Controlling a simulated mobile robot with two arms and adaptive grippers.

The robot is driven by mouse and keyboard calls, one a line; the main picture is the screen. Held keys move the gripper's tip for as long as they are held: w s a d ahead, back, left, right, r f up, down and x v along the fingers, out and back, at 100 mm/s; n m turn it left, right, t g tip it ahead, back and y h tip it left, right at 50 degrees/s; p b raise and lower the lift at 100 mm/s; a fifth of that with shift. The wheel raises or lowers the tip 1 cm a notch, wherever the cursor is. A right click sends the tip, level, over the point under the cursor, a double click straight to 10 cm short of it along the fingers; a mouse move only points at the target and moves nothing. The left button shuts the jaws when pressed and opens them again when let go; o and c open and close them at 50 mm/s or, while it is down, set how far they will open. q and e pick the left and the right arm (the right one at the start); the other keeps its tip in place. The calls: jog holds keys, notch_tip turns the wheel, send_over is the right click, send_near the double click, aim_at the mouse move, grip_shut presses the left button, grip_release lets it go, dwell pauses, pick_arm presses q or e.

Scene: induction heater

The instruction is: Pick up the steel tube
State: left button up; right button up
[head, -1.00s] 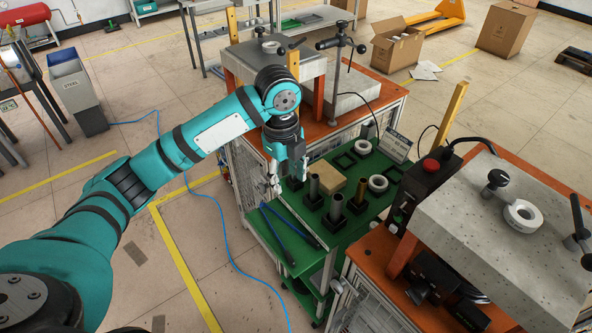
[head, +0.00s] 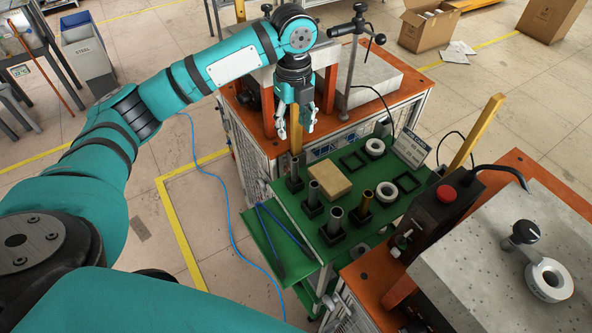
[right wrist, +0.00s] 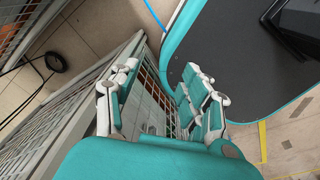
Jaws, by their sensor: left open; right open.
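Several upright tubes stand in black square bases on the green work surface (head: 292,203). Grey, steel-looking ones are a front tube (head: 336,216), a shorter tube (head: 314,190) and a darker tube (head: 295,170) at the back left. A brass-coloured tube (head: 366,201) stands to their right. I cannot tell which grey one the task means.
A tan block (head: 324,185), white rings (head: 374,147) and empty black square frames share the green surface. Blue-handled tongs (head: 285,230) lie at its left edge. Orange-topped heater benches stand behind and at the right (head: 377,268). A sign (head: 411,148) stands at the back right.

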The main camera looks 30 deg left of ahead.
aim_at(295, 161)
pick_arm(q)
notch_tip(295, 161, down, 12)
jog(key=shift+w+f+p, duration=0.1)
jog(key=shift+p, duration=0.55)
jog(key=shift+f, duration=0.45)
pick_arm(e)
jog(key=shift+w+r, duration=0.2)
jog(key=shift+r, duration=0.6)
jog(key=shift+a, duration=0.1)
pick_arm(q)
grip_shut()
pick_arm(e)
jog(key=shift+w+a, duration=0.1)
jog(key=shift+w, duration=0.15)
